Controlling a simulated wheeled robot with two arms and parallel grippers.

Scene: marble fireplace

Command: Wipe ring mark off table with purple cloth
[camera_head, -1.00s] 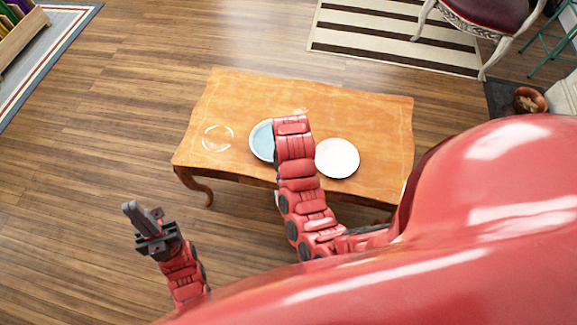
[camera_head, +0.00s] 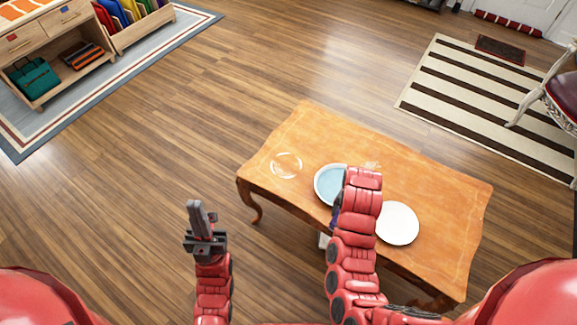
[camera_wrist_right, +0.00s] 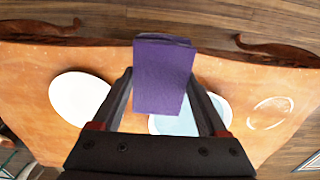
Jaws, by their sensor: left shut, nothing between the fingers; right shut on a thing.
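The wooden table (camera_head: 300,136) stands ahead of me, a little right of centre in the head view. The pale ring mark (camera_head: 286,165) is on its left end. It also shows at the right of the right wrist view (camera_wrist_right: 269,112). My right gripper (camera_wrist_right: 165,85) is shut on the folded purple cloth (camera_wrist_right: 163,72), held above the table near its edge. In the head view my right arm hides most of the cloth. My left gripper (camera_head: 197,213) is shut and empty, over the floor left of the table.
A blue plate (camera_head: 328,184) and a white plate (camera_head: 398,223) sit on the table, right of the ring mark. A striped rug (camera_head: 470,90) and a chair are farther right. Floor left of the table is clear.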

